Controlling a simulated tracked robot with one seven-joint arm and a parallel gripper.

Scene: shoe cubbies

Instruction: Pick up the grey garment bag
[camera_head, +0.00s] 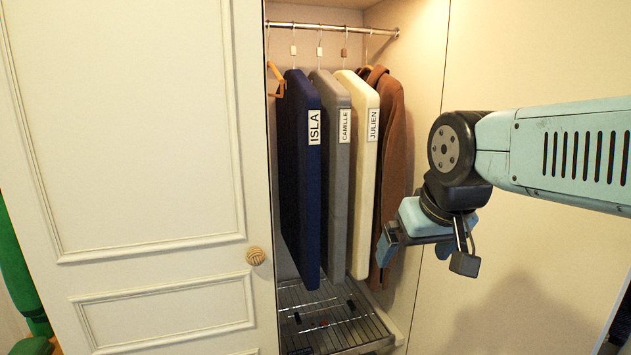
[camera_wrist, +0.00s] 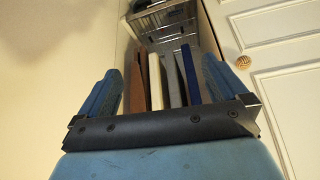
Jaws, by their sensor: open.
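The grey garment bag (camera_head: 335,165), labelled CAMILLE, hangs from the rail between a navy bag and a cream bag. My gripper (camera_head: 424,254) is in front of the wardrobe, right of the bags and level with their lower part, apart from the grey bag. In the wrist view my gripper (camera_wrist: 165,95) has its two blue fingers wide apart, with nothing held between them. The grey bag (camera_wrist: 174,90) shows farther off, between the fingers, with its near end hidden by the gripper body.
The navy bag (camera_head: 300,180), labelled ISLA, and the cream bag (camera_head: 361,180), labelled JULIEN, hang close on either side. A brown coat (camera_head: 391,150) hangs at right. A wire rack (camera_head: 325,318) lies below. A cream door (camera_head: 140,140) with a knob (camera_head: 256,256) stands at left.

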